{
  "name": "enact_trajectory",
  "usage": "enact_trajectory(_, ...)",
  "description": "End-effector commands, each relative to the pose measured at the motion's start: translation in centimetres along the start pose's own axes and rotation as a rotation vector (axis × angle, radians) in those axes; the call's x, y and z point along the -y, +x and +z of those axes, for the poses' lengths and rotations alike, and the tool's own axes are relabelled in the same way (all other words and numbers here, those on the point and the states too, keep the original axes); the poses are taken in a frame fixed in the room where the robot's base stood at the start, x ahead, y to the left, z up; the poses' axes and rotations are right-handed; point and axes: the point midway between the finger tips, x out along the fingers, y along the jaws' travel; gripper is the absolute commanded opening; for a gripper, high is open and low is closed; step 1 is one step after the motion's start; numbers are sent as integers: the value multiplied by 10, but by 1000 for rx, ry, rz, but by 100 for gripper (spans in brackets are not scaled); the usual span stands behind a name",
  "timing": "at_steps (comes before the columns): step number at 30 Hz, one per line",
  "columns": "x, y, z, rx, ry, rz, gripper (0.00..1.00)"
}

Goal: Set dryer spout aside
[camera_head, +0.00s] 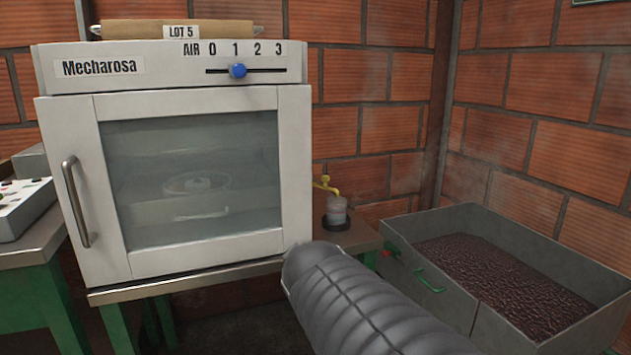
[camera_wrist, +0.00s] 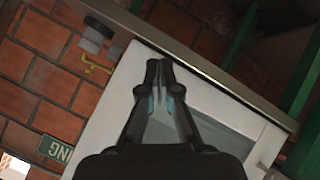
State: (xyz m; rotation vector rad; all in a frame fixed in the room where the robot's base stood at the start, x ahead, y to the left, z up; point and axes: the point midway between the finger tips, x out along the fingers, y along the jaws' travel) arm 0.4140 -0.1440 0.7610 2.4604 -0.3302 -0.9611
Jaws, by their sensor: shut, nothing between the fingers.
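A small yellow spout (camera_head: 326,186) sticks out at the right side of the white dryer (camera_head: 62,120), above a small greyish cup (camera_head: 337,211) on a dark round base. In the wrist view, which is turned roughly upside down, the yellow spout (camera_wrist: 97,67) and the cup (camera_wrist: 95,42) show at the upper left. My gripper (camera_wrist: 159,64) is shut and empty in the wrist view. Its fingertips appear against the dryer's front, to the right of the spout in that picture and apart from it. My gripper is not visible in the head view.
The dryer stands on a metal-edged table (camera_head: 190,287). A blue slider knob (camera_head: 238,70) sits on its panel, and its door looks shut. A metal bin (camera_head: 455,300) of dark material stands at the right. A control box (camera_head: 22,212) is at the left. A brick wall (camera_head: 365,110) stands behind.

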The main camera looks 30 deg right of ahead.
Motion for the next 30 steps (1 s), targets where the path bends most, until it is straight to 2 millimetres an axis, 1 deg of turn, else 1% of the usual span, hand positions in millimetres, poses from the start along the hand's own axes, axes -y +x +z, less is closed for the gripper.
enact_trajectory(1, -28, 12, -9, -32, -62, 64, 0)
enact_trajectory(3, -62, 25, -25, -93, -170, 141, 0)
enact_trajectory(6, -102, 39, -45, -178, -335, 227, 0)
enact_trajectory(9, -132, 50, -60, -260, -496, 281, 0)
enact_trajectory(12, -151, 58, -69, -334, -637, 306, 0)
enact_trajectory(15, -160, 62, -73, -394, -743, 311, 0)
enact_trajectory(18, -163, 64, -74, -435, -807, 306, 0)
enact_trajectory(23, -164, 68, -76, -460, -844, 302, 0)
enact_trajectory(26, -163, 76, -81, -463, -844, 300, 0)
enact_trajectory(30, -164, 96, -92, -462, -843, 298, 0)
